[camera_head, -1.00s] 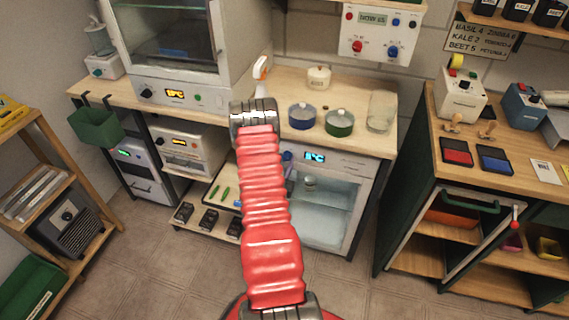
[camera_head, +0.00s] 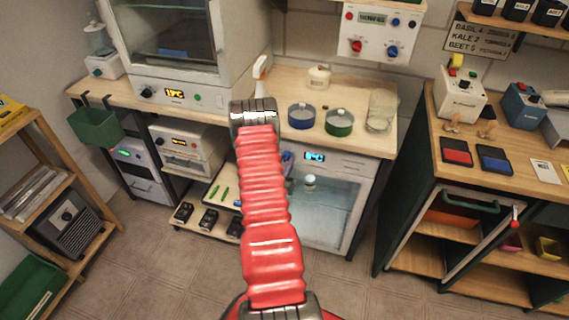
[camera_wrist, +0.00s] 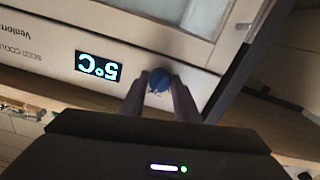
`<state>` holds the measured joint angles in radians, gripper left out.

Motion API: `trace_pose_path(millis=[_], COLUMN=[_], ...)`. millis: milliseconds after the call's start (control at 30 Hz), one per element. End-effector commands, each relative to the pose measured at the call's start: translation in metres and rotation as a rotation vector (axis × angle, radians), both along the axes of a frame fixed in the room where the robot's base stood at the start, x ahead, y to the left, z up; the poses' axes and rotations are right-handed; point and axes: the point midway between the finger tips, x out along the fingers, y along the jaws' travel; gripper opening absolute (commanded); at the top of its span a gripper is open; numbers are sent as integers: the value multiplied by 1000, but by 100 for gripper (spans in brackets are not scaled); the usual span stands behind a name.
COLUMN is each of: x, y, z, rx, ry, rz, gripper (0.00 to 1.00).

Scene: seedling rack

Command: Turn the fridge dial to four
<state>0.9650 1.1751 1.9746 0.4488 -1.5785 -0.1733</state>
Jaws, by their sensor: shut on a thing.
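The fridge (camera_head: 345,165) stands under the middle counter, a white front with a glass door. In the wrist view its panel is upside down, and the lit display (camera_wrist: 97,67) reads 5°C. In the head view the fridge display (camera_head: 314,157) is too small to read surely, and my red arm hides most of the gripper.
Blue (camera_head: 301,116) and green (camera_head: 339,122) round pots and a glass jar (camera_head: 380,110) stand on the counter above the fridge. A white cabinet (camera_head: 165,50) with another display stands at left. Open tiled floor (camera_head: 185,270) lies in front.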

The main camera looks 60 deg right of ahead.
Motion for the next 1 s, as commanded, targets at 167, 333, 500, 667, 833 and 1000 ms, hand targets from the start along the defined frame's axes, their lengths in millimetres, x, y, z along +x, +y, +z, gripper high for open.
trace_pose_path(millis=[167, 333, 500, 667, 833, 1000], x=[-2, -1, -1, 0, -1, -4], y=[0, 0, 0, 0, 7, 27], z=[-1, -1, 0, 0, -1, -1], rx=[1, 2, 1, 1, 2, 3], ry=[0, -1, -2, -2, -2, 0], rz=[-3, -2, -1, 0, 0, 1], gripper=[6, 40, 47, 47, 47, 47])
